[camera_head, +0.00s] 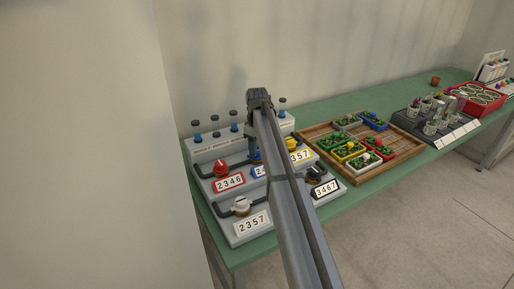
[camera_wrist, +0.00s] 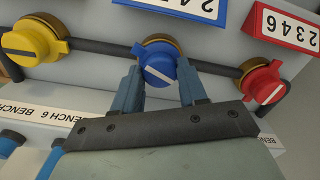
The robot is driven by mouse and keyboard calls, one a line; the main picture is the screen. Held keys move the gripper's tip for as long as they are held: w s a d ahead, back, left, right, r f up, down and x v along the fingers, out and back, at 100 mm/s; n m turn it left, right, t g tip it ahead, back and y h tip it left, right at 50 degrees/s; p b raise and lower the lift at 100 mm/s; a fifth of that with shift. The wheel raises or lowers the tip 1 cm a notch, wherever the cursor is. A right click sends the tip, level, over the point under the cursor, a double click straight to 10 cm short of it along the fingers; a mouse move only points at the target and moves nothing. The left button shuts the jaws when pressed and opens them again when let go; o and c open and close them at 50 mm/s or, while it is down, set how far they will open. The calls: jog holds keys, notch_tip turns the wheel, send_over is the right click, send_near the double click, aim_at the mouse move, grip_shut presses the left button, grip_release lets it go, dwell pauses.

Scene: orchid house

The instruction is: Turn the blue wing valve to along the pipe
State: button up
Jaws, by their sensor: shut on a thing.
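The blue wing valve (camera_wrist: 160,63) sits on a brass-coloured base on the grey panel in the wrist view. A white line on its face slants down to the right, at an angle to the dark pipe (camera_wrist: 97,48). My gripper (camera_wrist: 159,70) is shut on the valve, one finger on either side of it. In the head view the blue valve (camera_head: 254,154) is mostly hidden behind my arm; only a bit of blue shows below the gripper.
A yellow valve (camera_wrist: 32,40) and a red valve (camera_wrist: 262,80) flank the blue one. Number plates stand by them, one blue (camera_wrist: 180,8), one red (camera_wrist: 285,25). A white-marked valve (camera_head: 241,206) is lower on the panel. A wooden tray (camera_head: 395,151) of plants lies to the right.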

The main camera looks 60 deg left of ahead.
jog(key=shift+n, duration=2.3)
jog(key=o, duration=1.1)
jog(key=shift+c, duration=0.2)
notch_tip(320, 180, up, 14)
jog(key=shift+f, duration=0.1)
